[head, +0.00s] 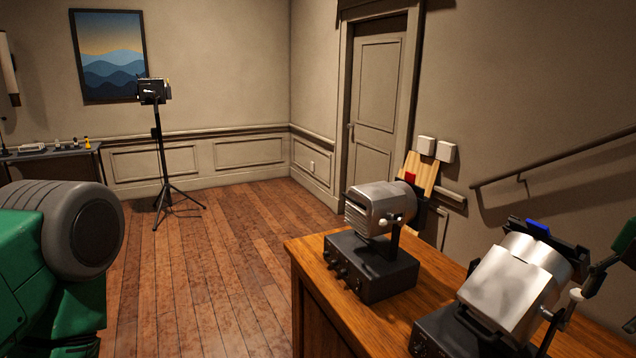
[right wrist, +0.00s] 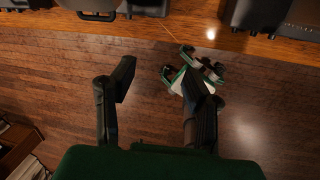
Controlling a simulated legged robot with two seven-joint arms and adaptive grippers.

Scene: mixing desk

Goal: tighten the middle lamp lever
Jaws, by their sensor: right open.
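Two lamps stand on the wooden desk. The silver lamp with a red piece on top (head: 378,204) has a white-tipped lever (head: 383,221) on its side. The nearer silver lamp with a blue piece on top (head: 512,282) has a white-tipped lever (head: 575,295) at its right side. I cannot tell for sure which lamp is the middle one. My right gripper (head: 612,272) is partly cut off at the right edge, right of the nearer lamp. In the right wrist view its two fingers (right wrist: 158,75) are apart with nothing between them. My left gripper is out of view.
The desk (head: 300,290) ends at its left edge, with open wooden floor (head: 225,260) beyond. A tripod lamp (head: 154,92) stands at the back left near a side table (head: 60,152). In the right wrist view, dark bases line the desk edge at the top.

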